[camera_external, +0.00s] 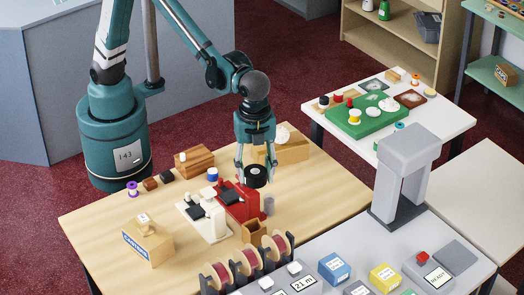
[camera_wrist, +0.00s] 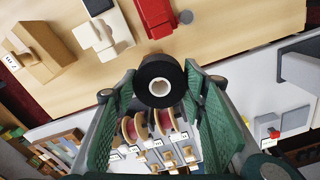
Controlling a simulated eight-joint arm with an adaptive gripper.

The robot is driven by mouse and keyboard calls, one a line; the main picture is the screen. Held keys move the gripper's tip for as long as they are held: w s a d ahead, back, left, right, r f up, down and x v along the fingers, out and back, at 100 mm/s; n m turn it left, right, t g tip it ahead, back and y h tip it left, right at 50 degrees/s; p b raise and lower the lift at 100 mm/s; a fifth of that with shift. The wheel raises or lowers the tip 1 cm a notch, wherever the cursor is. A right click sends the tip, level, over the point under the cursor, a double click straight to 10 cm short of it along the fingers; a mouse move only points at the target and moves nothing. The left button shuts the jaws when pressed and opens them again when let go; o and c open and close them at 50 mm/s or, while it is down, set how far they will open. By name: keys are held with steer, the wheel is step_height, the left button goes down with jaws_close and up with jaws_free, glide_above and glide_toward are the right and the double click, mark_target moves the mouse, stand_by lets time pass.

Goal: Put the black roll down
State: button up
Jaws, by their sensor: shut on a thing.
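My gripper (camera_external: 256,179) is shut on the black roll (camera_external: 257,174), which has a white core. The roll is held in the air above the wooden counter, close to the red device (camera_external: 243,204). In the wrist view the same black roll (camera_wrist: 158,70) sits between the tips of the two green fingers, its round end facing the camera. The red device (camera_wrist: 155,17) shows just beyond it there. From these views I cannot tell exactly how high the roll is above the counter.
Reels (camera_external: 245,264) stand at the front. Bare wood (camera_external: 105,218) lies at the left and right (camera_external: 325,195).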

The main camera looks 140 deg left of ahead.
steer(key=w+a+f+n, duration=0.1)
steer(key=a+n, duration=0.4)
steer(key=a, duration=1.6)
glide_above(310, 209)
step_height(310, 209, down, 11)
steer(key=shift+w+f, duration=0.1)
steer(key=shift+f, duration=0.05)
steer(key=shift+f, duration=3.1)
steer(key=shift+f+b, duration=0.4)
steer(key=shift+f, duration=1.5)
steer(key=shift+f, duration=0.15)
